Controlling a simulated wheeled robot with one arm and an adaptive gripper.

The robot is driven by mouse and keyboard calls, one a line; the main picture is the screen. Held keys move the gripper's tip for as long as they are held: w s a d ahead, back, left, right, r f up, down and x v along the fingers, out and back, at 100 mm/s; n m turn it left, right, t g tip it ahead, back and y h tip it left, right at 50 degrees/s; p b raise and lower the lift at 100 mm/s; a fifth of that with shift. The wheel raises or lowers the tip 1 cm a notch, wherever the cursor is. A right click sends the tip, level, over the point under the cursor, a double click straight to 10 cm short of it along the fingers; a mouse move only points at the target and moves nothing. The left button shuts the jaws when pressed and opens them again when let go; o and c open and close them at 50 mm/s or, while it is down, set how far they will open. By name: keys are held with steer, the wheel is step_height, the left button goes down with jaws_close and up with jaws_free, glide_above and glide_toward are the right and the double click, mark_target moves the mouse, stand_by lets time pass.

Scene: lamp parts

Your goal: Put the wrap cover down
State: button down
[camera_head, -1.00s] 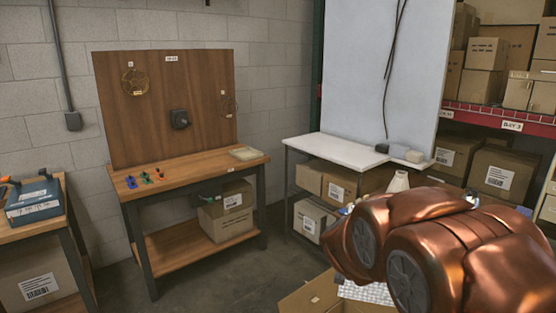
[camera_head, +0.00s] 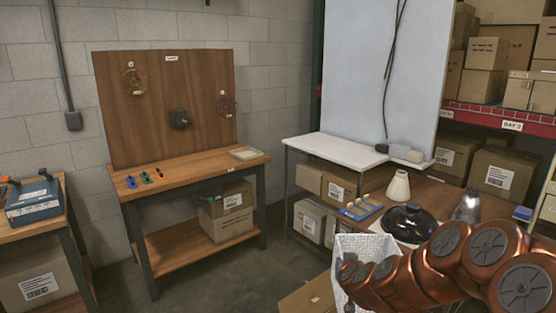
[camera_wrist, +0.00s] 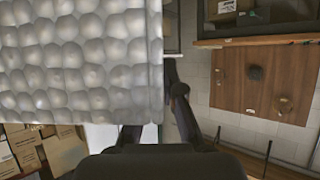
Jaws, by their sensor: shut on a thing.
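The wrap cover (camera_wrist: 80,65) is a pale, bubbly-textured piece that fills the upper left of the wrist view. My gripper (camera_wrist: 172,88) is shut on it by its right edge; the exact contact is partly hidden. In the head view, the white textured wrap cover (camera_head: 367,248) shows beside the front left of the brown table, partly behind my copper arm. My gripper's fingers are hidden there. I cannot tell whether the cover touches anything below it.
The brown table (camera_head: 432,192) holds a black dome shade (camera_head: 408,220), a cream cone (camera_head: 398,187), a grey metal shade (camera_head: 467,206) and a blue tray (camera_head: 361,209). An open carton (camera_head: 305,298) is on the floor. A workbench (camera_head: 190,172) stands at the left; floor between is clear.

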steer(key=shift+a+f+v, duration=0.15)
steer(key=shift+v, duration=1.2)
steer(key=shift+a+f+v, duration=0.1)
steer(key=shift+f+v, duration=0.05)
steer(key=shift+v, duration=1.2)
steer(key=shift+s+a, duration=0.15)
